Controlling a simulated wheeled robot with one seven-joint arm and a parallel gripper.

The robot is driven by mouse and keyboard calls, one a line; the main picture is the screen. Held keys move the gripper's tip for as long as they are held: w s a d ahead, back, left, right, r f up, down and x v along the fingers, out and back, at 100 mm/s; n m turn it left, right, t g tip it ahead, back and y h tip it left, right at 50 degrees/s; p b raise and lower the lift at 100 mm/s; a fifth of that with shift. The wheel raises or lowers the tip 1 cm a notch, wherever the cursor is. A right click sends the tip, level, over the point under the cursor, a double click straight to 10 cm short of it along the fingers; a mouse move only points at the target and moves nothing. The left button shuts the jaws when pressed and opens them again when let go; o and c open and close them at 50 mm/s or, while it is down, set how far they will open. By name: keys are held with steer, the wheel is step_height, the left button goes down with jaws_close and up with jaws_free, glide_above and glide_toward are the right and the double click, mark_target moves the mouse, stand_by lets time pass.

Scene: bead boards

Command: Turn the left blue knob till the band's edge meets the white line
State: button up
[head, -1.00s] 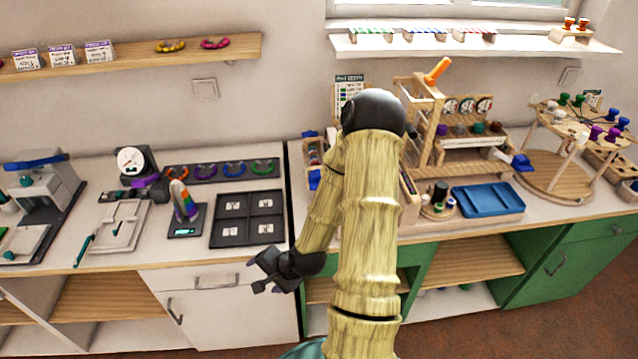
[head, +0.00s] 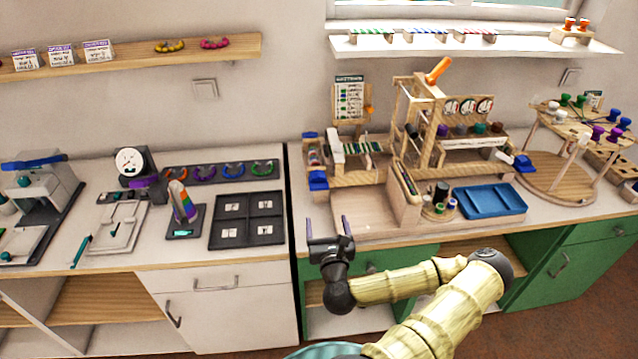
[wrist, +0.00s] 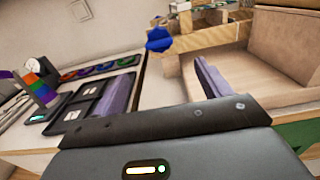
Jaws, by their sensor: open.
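The left blue knob (head: 318,180) is on the front left corner of the wooden bead loom (head: 355,178). It also shows in the wrist view as a lobed blue knob (wrist: 158,40), ahead of my fingers and apart from them. My gripper (head: 328,228) is open and empty at the counter's front edge, nearer than the knob. Its two purple fingers stand apart in the wrist view (wrist: 160,82). The band's edge and the white line are too small to make out.
Another blue knob (head: 522,163) is on the wooden frame at the right. A black sorting tray (head: 247,243) lies left of my gripper. A wooden block with slots (head: 405,200) and a blue tray (head: 488,201) stand to the right. The wooden board before the loom is bare.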

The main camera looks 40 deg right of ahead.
mark_target(319, 183)
steer(key=p+x, duration=0.1)
steer(key=x, duration=1.6)
steer(key=shift+w, duration=0.3)
steer(key=c, duration=1)
